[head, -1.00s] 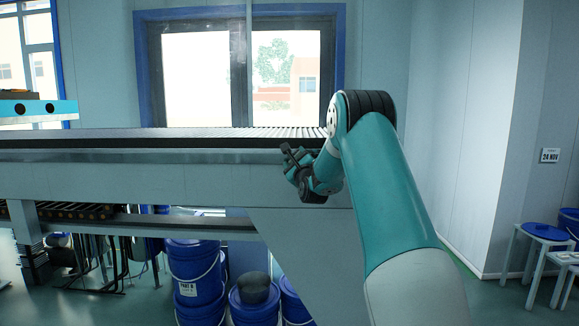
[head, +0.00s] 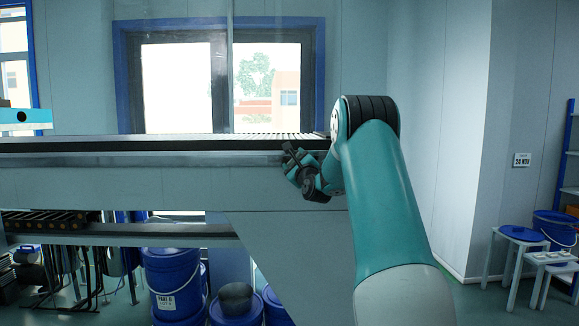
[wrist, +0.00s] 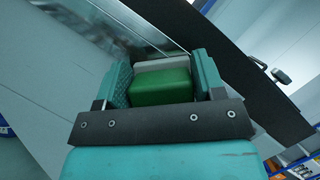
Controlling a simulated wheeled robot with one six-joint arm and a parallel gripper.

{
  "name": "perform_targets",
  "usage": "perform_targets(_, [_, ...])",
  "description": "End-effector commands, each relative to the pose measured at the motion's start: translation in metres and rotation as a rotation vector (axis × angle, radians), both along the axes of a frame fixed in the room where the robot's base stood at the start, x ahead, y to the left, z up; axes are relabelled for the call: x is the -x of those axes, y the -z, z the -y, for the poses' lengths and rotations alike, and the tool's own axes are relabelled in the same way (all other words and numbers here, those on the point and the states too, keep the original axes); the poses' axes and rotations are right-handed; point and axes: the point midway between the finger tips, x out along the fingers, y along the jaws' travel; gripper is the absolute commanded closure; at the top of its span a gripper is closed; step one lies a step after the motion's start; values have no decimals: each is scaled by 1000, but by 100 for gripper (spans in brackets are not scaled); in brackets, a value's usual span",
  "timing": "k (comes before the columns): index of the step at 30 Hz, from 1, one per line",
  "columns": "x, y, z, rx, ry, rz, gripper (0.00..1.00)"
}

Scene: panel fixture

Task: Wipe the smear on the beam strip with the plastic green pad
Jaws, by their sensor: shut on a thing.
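My gripper (wrist: 163,82) is shut on the green pad (wrist: 160,87), which sits between its two teal fingers in the wrist view. The pad has a green block and a pale grey layer at its far side. In the head view my gripper (head: 303,170) is in front of the right part of the long grey beam, and the pad cannot be made out there. A lighter strip (head: 120,160) runs along the beam's upper front. I cannot make out a smear on it. Whether the pad touches the beam is not clear.
A ribbed dark conveyor top (head: 90,145) runs above the strip. Blue buckets (head: 172,283) stand under the beam.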

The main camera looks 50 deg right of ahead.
Motion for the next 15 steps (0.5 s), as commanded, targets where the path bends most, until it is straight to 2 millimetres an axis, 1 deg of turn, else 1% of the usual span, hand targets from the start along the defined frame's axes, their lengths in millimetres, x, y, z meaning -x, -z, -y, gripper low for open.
perform_targets(1, [5,3,4,3,3,2,56])
perform_targets(3, [10,2,8,3,3,1,56])
perform_targets(6, [16,2,12,2,2,0,56])
perform_targets(15, [22,1,18,2,0,0,56])
